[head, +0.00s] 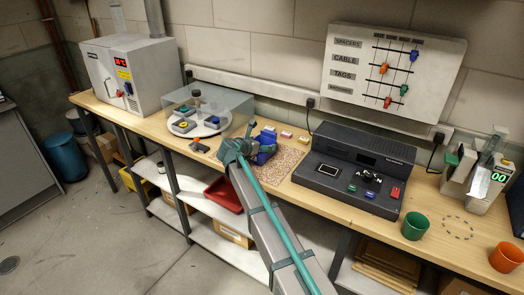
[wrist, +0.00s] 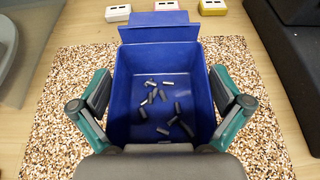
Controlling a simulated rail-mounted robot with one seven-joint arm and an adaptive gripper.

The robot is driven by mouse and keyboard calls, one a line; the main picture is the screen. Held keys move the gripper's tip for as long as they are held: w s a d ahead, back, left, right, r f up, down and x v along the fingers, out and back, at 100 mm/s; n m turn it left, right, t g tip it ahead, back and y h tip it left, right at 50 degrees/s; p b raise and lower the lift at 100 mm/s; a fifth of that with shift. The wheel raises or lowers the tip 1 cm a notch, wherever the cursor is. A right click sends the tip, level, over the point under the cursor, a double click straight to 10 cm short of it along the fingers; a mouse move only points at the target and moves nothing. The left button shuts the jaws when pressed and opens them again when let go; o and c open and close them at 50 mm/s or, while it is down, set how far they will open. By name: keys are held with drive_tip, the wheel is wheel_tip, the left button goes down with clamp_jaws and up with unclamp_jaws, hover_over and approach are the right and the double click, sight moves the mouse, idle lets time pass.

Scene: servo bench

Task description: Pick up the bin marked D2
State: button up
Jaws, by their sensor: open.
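A blue bin (wrist: 165,85) stands on a speckled cork mat (wrist: 268,120) and holds several small grey cylinders. In the head view the bin (head: 266,154) is partly hidden by my arm. No D2 mark is readable on it. My gripper (wrist: 160,92) is open, with one finger to the left and one to the right of the bin near its front end. Whether the fingers touch the walls I cannot tell. In the head view my gripper (head: 243,150) is at the bin's near left side.
Three small light boxes (wrist: 117,13) sit behind the bin. A dark console (head: 350,172) is to the right. A clear-covered turntable (head: 198,122) stands to the left, with a small orange-and-dark object (head: 201,145) before it. Green (head: 415,226) and orange (head: 506,257) cups stand far right.

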drive_tip(key=shift+c, duration=0.2)
drive_tip(key=c, duration=0.8)
drive_tip(key=shift+c, duration=0.2)
